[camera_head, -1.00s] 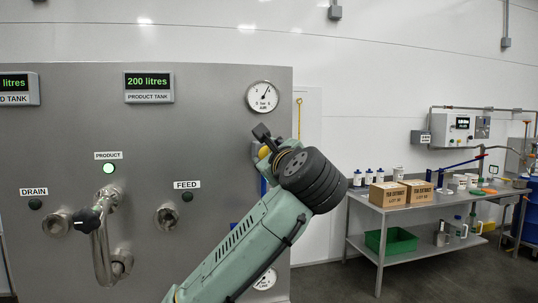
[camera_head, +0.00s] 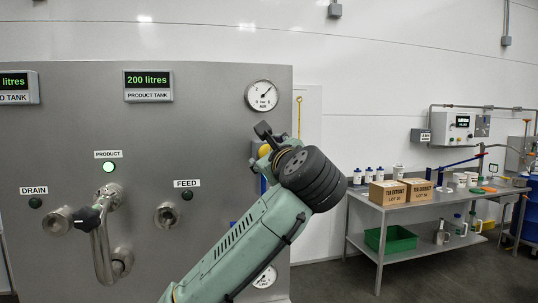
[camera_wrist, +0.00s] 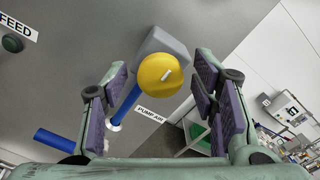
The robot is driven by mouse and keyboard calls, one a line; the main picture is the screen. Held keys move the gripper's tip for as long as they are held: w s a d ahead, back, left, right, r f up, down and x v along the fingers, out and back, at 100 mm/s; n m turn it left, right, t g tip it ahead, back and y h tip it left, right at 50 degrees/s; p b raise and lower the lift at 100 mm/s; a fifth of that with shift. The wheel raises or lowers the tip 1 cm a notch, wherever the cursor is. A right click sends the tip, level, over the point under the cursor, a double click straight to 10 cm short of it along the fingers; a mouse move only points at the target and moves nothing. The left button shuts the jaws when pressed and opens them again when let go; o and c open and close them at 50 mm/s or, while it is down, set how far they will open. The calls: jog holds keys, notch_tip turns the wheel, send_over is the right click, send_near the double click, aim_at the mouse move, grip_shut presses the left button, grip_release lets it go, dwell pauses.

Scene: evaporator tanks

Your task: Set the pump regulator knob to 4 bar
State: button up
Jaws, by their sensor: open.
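In the head view the knob (camera_head: 265,150) is partly hidden by my gripper (camera_head: 264,140). The round air gauge (camera_head: 262,96) hangs above on the grey panel; its needle points up and right. Its exact reading is too small to tell.
The grey tank panel (camera_head: 215,120) carries a black-handled product valve (camera_head: 88,219) and a feed port (camera_head: 167,215). A "PUMP AIR" label (camera_wrist: 150,114) is beside the knob. To the right stands a metal bench (camera_head: 400,209) with cartons and bottles.

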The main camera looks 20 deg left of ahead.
jog(key=v, duration=1.2)
